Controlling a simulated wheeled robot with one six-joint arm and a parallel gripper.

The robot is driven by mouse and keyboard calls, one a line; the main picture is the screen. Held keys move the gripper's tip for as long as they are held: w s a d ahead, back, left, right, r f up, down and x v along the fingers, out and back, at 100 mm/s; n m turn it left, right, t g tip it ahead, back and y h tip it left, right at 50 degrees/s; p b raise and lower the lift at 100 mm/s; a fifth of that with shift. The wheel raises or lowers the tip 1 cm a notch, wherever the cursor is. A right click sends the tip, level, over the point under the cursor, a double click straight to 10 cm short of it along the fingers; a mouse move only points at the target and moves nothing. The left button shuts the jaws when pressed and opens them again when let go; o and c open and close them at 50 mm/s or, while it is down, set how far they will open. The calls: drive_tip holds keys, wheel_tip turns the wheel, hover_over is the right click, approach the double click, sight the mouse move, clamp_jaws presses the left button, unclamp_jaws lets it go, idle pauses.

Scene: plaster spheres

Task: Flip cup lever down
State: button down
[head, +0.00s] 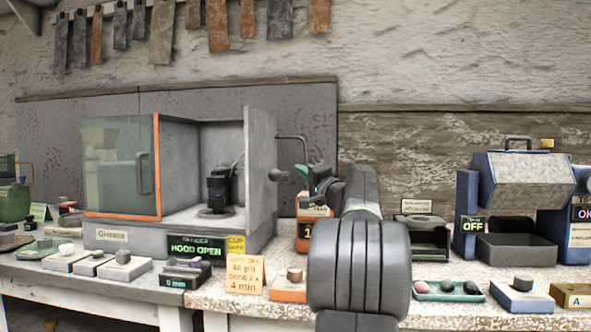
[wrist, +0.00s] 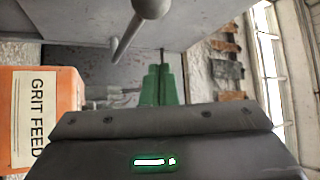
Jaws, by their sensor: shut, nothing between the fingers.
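The grinder cabinet (head: 262,165) stands left of my gripper, with a yellow CUP label (head: 236,245) on its front. A grey ball-ended lever (head: 275,174) sticks out of its right side wall; its ball and rod show at the top of the wrist view (wrist: 128,40). I take this for the cup lever; its exact tilt is unclear. My green-fingered gripper (head: 318,178) is to the right of the ball, apart from it. In the wrist view the fingers (wrist: 160,75) are together and empty. A black cup device (head: 217,190) stands inside the cabinet.
A thin bent rod (head: 293,138) leaves the cabinet wall above the lever. The orange GRIT FEED box (wrist: 45,120) is close beside my gripper. The glass hood (head: 120,165) is at the cabinet's left, and a sign (head: 195,248) reads HOOD OPEN. A blue machine (head: 520,190) stands right.

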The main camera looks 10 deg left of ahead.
drive_tip(key=s+d+f, duration=0.2)
drive_tip(key=d+f, duration=0.2)
drive_tip(key=shift+s+d+f, duration=0.2)
drive_tip(key=shift+s+f, duration=0.05)
drive_tip(key=shift+s, duration=0.05)
